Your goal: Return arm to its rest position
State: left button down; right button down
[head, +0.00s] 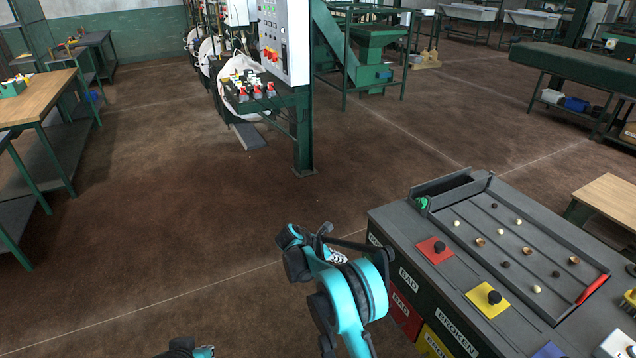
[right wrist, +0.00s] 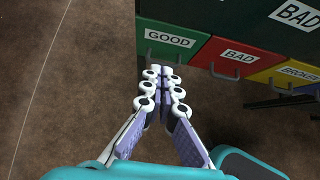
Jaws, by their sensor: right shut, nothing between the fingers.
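My right arm, teal and black, rises from the bottom middle of the head view and is bent over bare floor, left of the sorting bench (head: 455,262). In the right wrist view my right gripper (right wrist: 163,82) is shut and empty, its white and lilac fingers together. It is in front of a green drawer (right wrist: 167,42) labelled GOOD, over the brown floor; I cannot tell whether it touches the drawer. Only a small dark and teal piece of my left arm shows at the bottom edge of the head view; its gripper does not show.
A green post (head: 303,135) with a control box (head: 284,35) stands ahead. A wooden table (head: 38,97) is left. Floor between is clear.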

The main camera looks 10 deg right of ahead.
jog(key=s+d+r+m+t+y, duration=0.1)
jog(key=s+r+m+y, duration=0.1)
jog(key=s+r+m, duration=0.5)
jog(key=s+d+r+m+y, duration=0.2)
jog(key=s+r+m+y, duration=0.1)
jog(key=s+r, duration=0.8)
jog(key=s+a+r+m+t+y, duration=0.1)
jog(key=s+a+m+t+y, duration=0.1)
jog(key=s+m, duration=1)
jog(key=s+t+y, duration=0.1)
jog(key=s, duration=0.7)
jog(key=shift+r+y, duration=0.3)
jog(key=shift+r, duration=0.05)
jog(key=shift+a, duration=0.1)
